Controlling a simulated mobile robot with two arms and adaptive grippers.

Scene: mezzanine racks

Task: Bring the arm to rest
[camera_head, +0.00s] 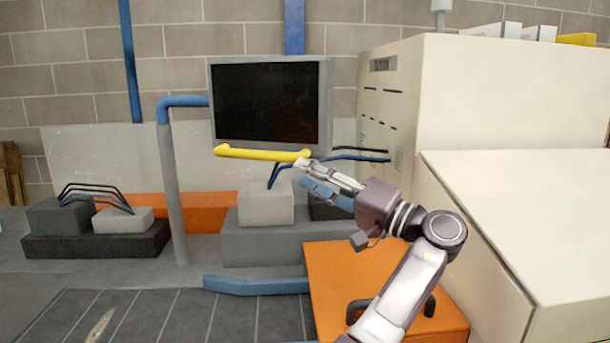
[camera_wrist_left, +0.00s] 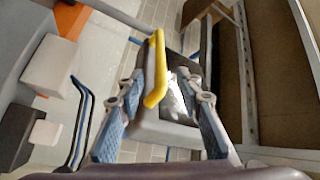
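My left gripper (camera_head: 304,174) is in front of the grey-framed dark screen (camera_head: 265,103), its fingers pointing left toward the yellow bar (camera_head: 262,153). The bar runs along the screen's lower edge. In the left wrist view my left gripper (camera_wrist_left: 162,82) has its two blue-padded fingers spread wide. The yellow bar (camera_wrist_left: 158,65) shows between them, with gaps on both sides, so nothing is gripped. How far the bar lies beyond the fingertips is hard to tell. My left arm reaches up from the lower right in the head view. My right gripper is not in view.
A large cream cabinet (camera_head: 500,90) stands close on the right, with a lower cream block (camera_head: 530,220) in front. An orange box (camera_head: 350,270) lies below my arm. Grey blocks with dark cables (camera_head: 265,202) sit under the screen. A grey-blue pipe (camera_head: 172,190) rises left.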

